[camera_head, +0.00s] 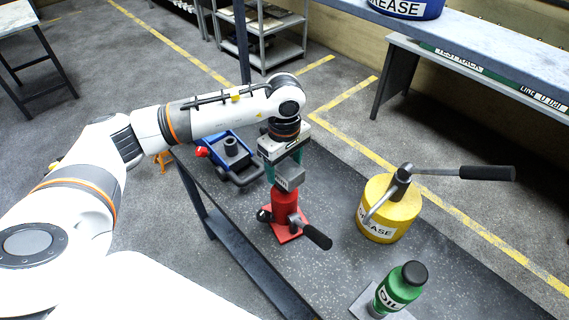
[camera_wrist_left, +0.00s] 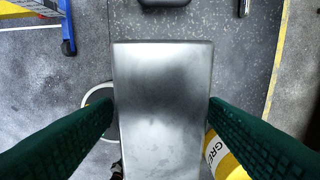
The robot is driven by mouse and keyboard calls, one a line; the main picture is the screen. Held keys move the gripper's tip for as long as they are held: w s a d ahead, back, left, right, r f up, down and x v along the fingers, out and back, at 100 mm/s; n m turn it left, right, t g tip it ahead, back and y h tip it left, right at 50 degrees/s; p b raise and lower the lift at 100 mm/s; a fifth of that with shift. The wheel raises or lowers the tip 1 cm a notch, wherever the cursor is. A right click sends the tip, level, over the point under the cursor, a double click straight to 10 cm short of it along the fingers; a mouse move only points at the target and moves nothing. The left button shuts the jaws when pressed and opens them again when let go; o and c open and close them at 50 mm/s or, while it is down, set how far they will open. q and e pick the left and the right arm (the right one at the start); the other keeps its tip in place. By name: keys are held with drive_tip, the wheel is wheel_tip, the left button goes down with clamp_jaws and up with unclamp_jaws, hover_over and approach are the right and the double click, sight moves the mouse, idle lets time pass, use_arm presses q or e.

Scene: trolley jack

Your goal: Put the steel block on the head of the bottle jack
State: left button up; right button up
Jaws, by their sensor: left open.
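The steel block (camera_head: 289,181) is a grey block at the top of the red bottle jack (camera_head: 286,208), in line with it. It appears to rest on the jack's head, but the contact is hidden. My left gripper (camera_head: 283,166) points down from above, its green fingers on either side of the block. In the left wrist view the block (camera_wrist_left: 163,110) fills the middle between the open fingers, whose tips are very close to its sides. The block hides most of the jack there. My right gripper is not in view.
A yellow grease container (camera_head: 380,214) with a black-handled lever stands right of the jack. A green oil bottle (camera_head: 400,286) is at the front. The jack's black handle (camera_head: 316,236) points front right. A blue trolley jack (camera_head: 231,155) is behind left. Bare dark tabletop (camera_head: 335,190) lies between.

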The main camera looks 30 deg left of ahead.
sight(284, 165)
use_arm(q)
wheel_tip(284, 165, up, 12)
drive_tip(key=b, duration=0.2)
idle(0.6)
